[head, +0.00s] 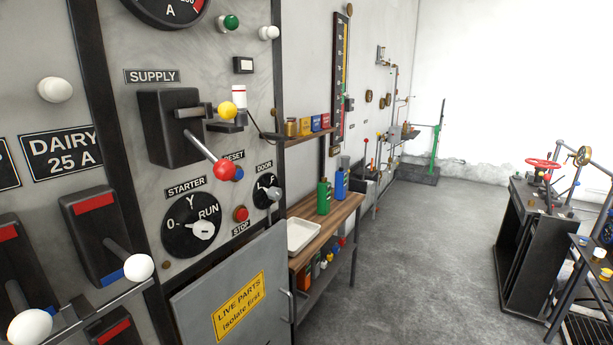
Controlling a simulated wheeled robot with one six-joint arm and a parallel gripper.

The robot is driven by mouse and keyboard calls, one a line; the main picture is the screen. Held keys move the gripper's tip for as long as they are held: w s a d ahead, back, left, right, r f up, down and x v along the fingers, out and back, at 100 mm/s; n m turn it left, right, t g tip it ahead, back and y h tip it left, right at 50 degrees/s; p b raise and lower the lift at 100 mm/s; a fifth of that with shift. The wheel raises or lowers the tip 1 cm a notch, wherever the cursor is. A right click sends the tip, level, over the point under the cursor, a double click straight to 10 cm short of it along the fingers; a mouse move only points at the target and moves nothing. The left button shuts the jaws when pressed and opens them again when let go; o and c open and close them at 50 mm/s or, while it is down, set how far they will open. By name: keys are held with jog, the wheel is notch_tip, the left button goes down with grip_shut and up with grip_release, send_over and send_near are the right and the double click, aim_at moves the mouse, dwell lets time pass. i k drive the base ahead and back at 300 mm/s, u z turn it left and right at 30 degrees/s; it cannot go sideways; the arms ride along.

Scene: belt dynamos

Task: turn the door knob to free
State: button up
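The door knob (272,193) is a small grey knob on a round black dial under the DOOR label, at the right edge of the marble-grey panel in the head view. The marks on its dial are too small to read, so I cannot tell which position it points to. Below it is the grey cabinet door (200,310) with a yellow "LIVE PARTS isolate first" sign and a handle at its right side. I cannot tell if the door is fully closed. My gripper is not in view.
Left of the knob are the red STOP button (241,214), the starter dial (191,225) and the supply switch with a red-ended lever (223,169). A wooden bench (340,215) with a white tray (303,236) stands just right. Open floor (410,250) lies beyond.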

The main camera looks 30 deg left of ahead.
aim_at(275, 193)
jog(key=i, duration=1.75)
jog(key=u, duration=3.75)
